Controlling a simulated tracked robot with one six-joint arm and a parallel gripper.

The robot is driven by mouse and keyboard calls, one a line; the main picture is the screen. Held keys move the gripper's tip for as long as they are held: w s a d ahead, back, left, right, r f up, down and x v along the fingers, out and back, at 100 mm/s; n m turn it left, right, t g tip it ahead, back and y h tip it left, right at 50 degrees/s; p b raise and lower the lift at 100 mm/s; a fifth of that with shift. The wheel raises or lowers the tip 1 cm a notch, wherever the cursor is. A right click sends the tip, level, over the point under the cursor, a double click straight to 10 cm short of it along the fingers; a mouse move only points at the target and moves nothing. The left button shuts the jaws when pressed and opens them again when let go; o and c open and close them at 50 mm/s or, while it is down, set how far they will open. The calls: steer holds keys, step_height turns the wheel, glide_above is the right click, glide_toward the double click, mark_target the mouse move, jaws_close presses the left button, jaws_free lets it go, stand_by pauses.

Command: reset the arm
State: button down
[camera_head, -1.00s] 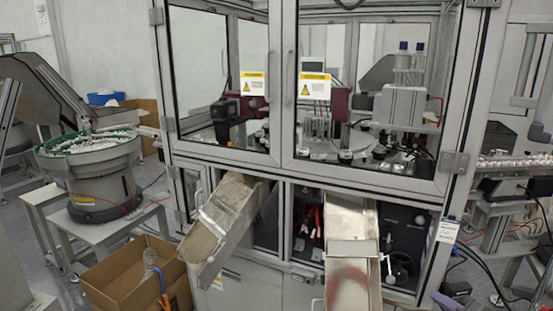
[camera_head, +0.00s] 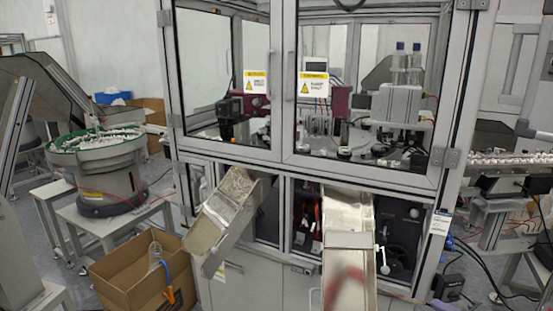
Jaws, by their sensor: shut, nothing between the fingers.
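Neither my arm nor my gripper can be made out in this view. The task names no other object. A framed assembly machine (camera_head: 288,158) with clear door panels fills the middle of the view. Both of its door panels look closed.
Two metal chutes, left (camera_head: 222,218) and right (camera_head: 348,240), slope out from the machine's front. A cardboard box (camera_head: 118,292) stands open at lower left. A bowl feeder (camera_head: 103,180) stands on a table behind it. Cables lie on the floor at right.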

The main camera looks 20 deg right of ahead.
steer(key=s+a+n+g+y, duration=0.15)
steer(key=a+g, duration=0.25)
steer(key=a, duration=0.7)
steer(key=s+a+n+g+y, duration=0.1)
steer(key=s+a+g+y, duration=0.3)
steer(key=a, duration=0.7)
steer(key=s+a+r+n+h, duration=0.1)
steer(key=a+r+n+h, duration=0.1)
steer(key=a+r+n, duration=0.4)
steer(key=s+a+r+n+h, duration=0.1)
steer(key=a+r+n+h, duration=0.2)
steer(key=a, duration=1.2)
step_height(320, 180, up, 6)
steer(key=n, duration=0.3)
steer(key=shift+s+r, duration=0.15)
steer(key=shift+s, duration=0.05)
